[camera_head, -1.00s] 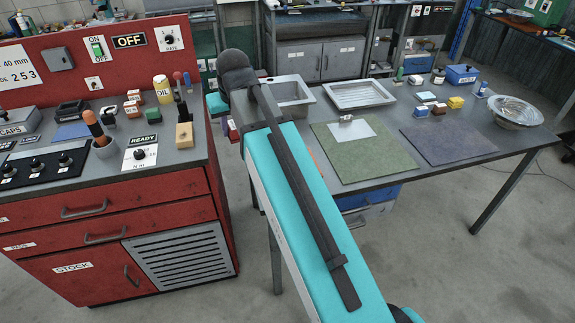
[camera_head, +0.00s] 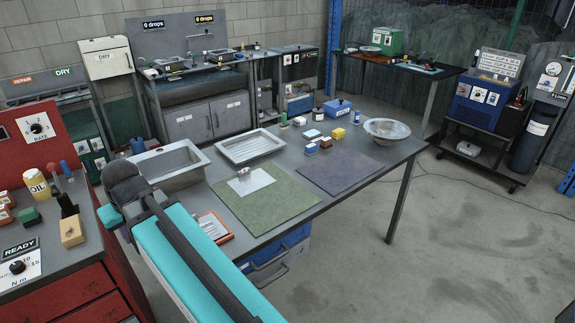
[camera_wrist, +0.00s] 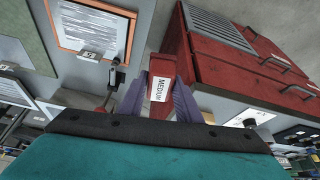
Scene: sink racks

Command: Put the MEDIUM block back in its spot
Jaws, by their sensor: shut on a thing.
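The MEDIUM block (camera_wrist: 161,88) is red with a white label reading MEDIUM. In the wrist view it sits between the purple fingers of my gripper (camera_wrist: 160,100), which is shut on it. The block is held in the air, its label facing the camera. In the head view my arm crosses the lower left, and it hides the fingers and the block. I cannot make out a marked spot for this block in either view.
A grey workbench (camera_head: 365,187) carries a sink (camera_head: 170,165), a metal tray (camera_head: 250,146), a green mat (camera_head: 270,208), a purple mat (camera_head: 340,172), a metal bowl (camera_head: 387,129) and several small blocks. A red cabinet (camera_head: 85,296) stands left.

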